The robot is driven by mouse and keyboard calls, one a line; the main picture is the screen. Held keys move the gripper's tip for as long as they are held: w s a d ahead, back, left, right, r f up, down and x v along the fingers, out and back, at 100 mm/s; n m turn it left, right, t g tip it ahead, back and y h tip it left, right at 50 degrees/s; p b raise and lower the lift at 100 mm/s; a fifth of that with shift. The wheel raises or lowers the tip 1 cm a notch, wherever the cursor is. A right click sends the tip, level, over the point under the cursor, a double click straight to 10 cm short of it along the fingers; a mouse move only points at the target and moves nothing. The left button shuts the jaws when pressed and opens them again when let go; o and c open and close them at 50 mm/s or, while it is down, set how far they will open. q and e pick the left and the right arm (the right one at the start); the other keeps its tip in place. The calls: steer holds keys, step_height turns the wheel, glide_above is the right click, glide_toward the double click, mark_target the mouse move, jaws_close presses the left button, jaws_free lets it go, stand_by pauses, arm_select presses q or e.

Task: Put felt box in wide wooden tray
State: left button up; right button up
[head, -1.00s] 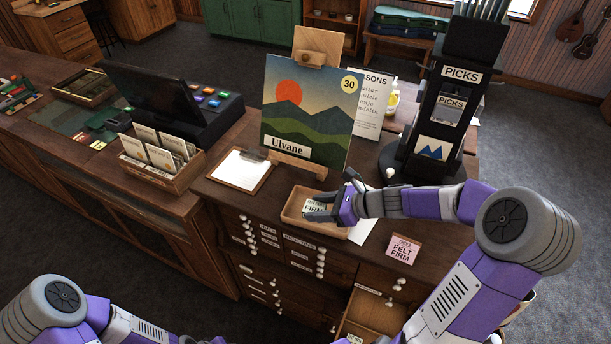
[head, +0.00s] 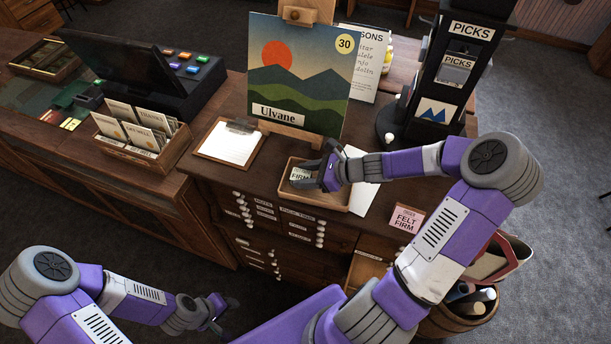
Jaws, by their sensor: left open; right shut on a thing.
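The felt box (head: 300,176), small with a pale label reading "FIRM", shows within the outline of the wide wooden tray (head: 333,202). The tray is shallow and light brown and lies on the dark wooden cabinet top. My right gripper (head: 318,173) reaches in from the right and is shut on the felt box. Its fingers hide part of the box, and I cannot tell whether the box touches the tray floor. My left gripper (head: 224,318) is open and empty, low in front of the cabinet.
A clipboard (head: 231,143) lies left of the tray, and the Ulvane picture (head: 292,80) stands behind it. A black picks stand (head: 438,80) is at the right. A pink "FELT FIRM" card (head: 406,217) stands near the front edge. A drawer (head: 366,268) below is open.

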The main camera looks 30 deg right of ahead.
steer(key=shift+w+f, duration=0.1)
steer(key=shift+f, duration=0.15)
steer(key=shift+f, duration=0.1)
steer(key=o, duration=1)
